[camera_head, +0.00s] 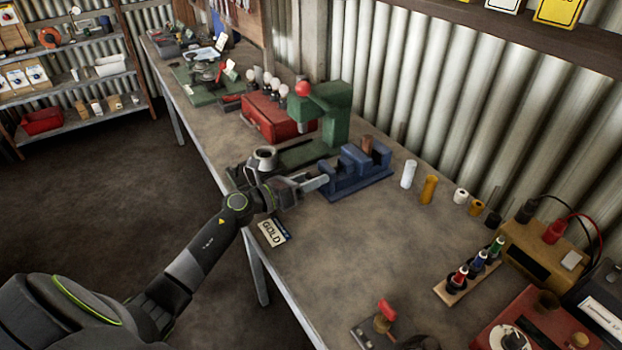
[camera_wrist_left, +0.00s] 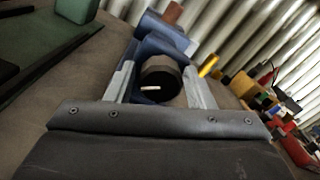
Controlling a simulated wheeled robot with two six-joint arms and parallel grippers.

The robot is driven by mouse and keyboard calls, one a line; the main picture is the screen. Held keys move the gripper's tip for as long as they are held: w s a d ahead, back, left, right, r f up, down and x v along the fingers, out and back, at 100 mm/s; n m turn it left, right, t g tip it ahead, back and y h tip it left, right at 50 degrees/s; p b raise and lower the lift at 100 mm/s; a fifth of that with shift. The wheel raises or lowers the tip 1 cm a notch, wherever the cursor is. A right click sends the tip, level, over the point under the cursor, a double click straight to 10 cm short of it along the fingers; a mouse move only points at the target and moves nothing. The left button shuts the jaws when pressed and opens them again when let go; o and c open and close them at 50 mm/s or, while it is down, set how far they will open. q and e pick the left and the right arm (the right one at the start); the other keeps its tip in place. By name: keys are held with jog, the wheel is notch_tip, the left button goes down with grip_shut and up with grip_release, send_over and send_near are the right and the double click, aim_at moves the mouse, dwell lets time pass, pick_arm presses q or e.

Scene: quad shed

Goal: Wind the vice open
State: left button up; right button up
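The blue vice (camera_head: 350,176) stands on the workbench, with a brown cylinder (camera_head: 367,145) upright at its jaws. It also shows in the left wrist view (camera_wrist_left: 160,35). My left gripper (camera_head: 314,185) is at the vice's left end. In the left wrist view its two grey fingers (camera_wrist_left: 160,88) are spread on either side of a dark round knob (camera_wrist_left: 160,78) with a white mark, at the vice's near end. A small gap shows on the left; contact on the right is unclear. In the head view the gripper hides the knob. My right gripper is not in view.
A green press (camera_head: 335,112) with a red knob and a red toolbox (camera_head: 270,118) stand behind the vice. White and orange cylinders (camera_head: 428,189) stand to its right.

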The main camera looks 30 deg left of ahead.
pick_arm(q)
jog(key=c, duration=0.6)
jog(key=shift+c, duration=0.2)
jog(key=shift+r+n+p, duration=0.15)
jog(key=shift+n+p, duration=1)
jog(key=shift+n, duration=0.15)
jog(key=n+p, duration=0.3)
jog(key=n, duration=0.1)
jog(key=shift+n, duration=0.3)
jog(key=n+p, duration=0.2)
jog(key=n, duration=0.1)
jog(key=shift+n+p, duration=1.1)
jog(key=shift+n, duration=0.6)
